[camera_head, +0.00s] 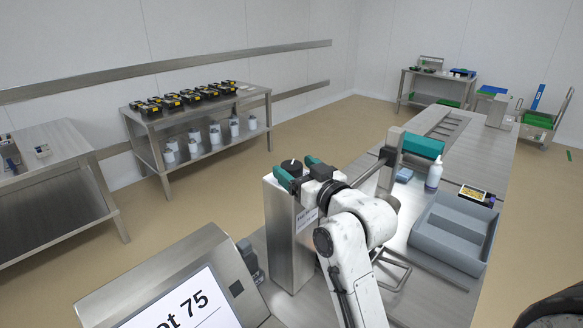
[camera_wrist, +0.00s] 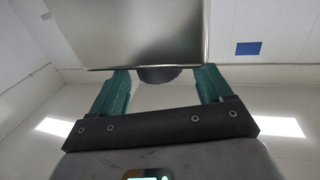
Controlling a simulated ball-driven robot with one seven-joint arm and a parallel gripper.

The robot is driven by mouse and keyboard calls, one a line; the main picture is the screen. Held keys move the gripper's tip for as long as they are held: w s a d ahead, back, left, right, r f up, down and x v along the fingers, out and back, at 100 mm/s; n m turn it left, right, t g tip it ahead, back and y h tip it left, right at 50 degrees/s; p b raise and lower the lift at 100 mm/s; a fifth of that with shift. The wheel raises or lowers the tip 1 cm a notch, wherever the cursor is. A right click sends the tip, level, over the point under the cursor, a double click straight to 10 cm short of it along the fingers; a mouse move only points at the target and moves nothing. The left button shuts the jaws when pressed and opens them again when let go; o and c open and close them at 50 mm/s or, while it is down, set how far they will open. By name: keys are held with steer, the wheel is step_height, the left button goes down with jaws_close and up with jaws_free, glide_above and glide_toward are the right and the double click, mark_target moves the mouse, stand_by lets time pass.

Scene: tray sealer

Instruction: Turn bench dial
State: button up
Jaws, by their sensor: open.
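The dial is a dark round knob (camera_head: 291,164) on top of an upright steel box (camera_head: 287,250) in the head view. My gripper (camera_head: 297,169) is at the top of this box, its teal fingers apart with the dial between them. In the wrist view the dark knob (camera_wrist: 158,74) shows at the edge of the steel box (camera_wrist: 130,35), between the fingertips of my open gripper (camera_wrist: 164,78). Gaps show between the knob and both fingers there. Any pointer or marks on the dial are not visible.
A slanted screen (camera_head: 185,300) reading "75" stands left of the box. A rack with black trays (camera_head: 190,98) stands beyond open floor.

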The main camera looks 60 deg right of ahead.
steer(key=shift+x, duration=1.3)
steer(key=shift+c, duration=0.2)
steer(key=c, duration=0.9)
